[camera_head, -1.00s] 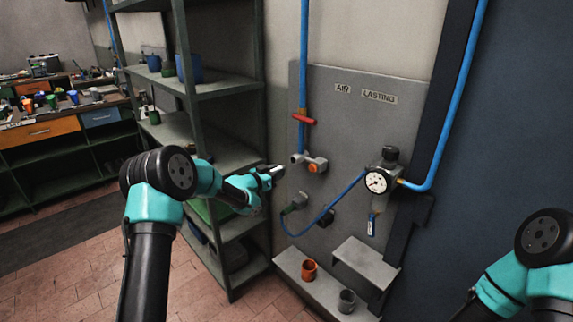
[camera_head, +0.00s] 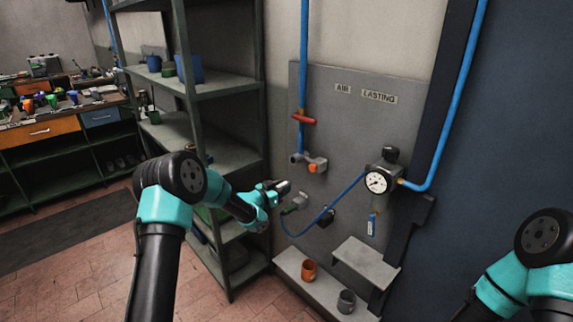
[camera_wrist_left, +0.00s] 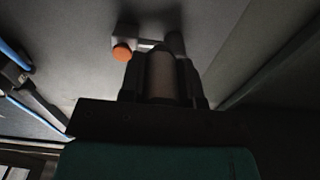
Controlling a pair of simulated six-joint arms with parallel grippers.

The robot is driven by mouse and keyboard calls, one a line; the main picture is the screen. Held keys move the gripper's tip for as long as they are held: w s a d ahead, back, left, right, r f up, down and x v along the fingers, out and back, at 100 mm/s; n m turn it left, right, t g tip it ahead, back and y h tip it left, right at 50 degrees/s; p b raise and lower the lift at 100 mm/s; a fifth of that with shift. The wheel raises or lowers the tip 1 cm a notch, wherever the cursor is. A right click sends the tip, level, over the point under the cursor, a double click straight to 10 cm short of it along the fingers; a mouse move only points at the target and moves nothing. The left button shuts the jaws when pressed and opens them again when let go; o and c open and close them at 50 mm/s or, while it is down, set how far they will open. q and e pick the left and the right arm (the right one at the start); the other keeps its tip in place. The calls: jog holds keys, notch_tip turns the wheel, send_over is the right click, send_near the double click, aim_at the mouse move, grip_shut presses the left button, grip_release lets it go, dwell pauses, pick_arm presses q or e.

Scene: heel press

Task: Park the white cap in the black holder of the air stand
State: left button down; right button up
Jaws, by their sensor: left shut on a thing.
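My left gripper (camera_head: 283,187) is in front of the grey air panel, left of its lower fittings. In the left wrist view it (camera_wrist_left: 160,75) is shut on a pale, shaded cylinder, the white cap (camera_wrist_left: 161,78). The cap's far end is hard to make out. On the air stand (camera_head: 345,120), a small black block (camera_head: 327,217) sits low behind the blue hose; it looks like the black holder. The gripper is left of and above it, apart from it. My right arm shows at the right edge, but its gripper is out of view.
A valve with an orange outlet (camera_head: 317,165) is just above and right of the gripper. The gauge (camera_head: 377,182) is further right. An orange cup (camera_head: 309,271) and a grey cup (camera_head: 346,301) stand on the ledge. Shelving (camera_head: 225,155) is at left.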

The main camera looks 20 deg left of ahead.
pick_arm(q)
jog(key=s+d+f, duration=0.3)
jog(key=d+f, duration=0.1)
jog(key=f, duration=0.5)
jog(key=s+d+f, duration=0.2)
jog(key=d+f, duration=0.3)
jog(key=f, duration=0.3)
jog(key=shift+s+d+f, duration=0.15)
jog(key=shift+s+f, duration=0.25)
dwell(1.4)
jog(key=shift+w+d, duration=0.1)
jog(key=shift+w, duration=0.05)
jog(key=shift+x, duration=2.3)
jog(key=shift+x, duration=0.9)
dwell(1.2)
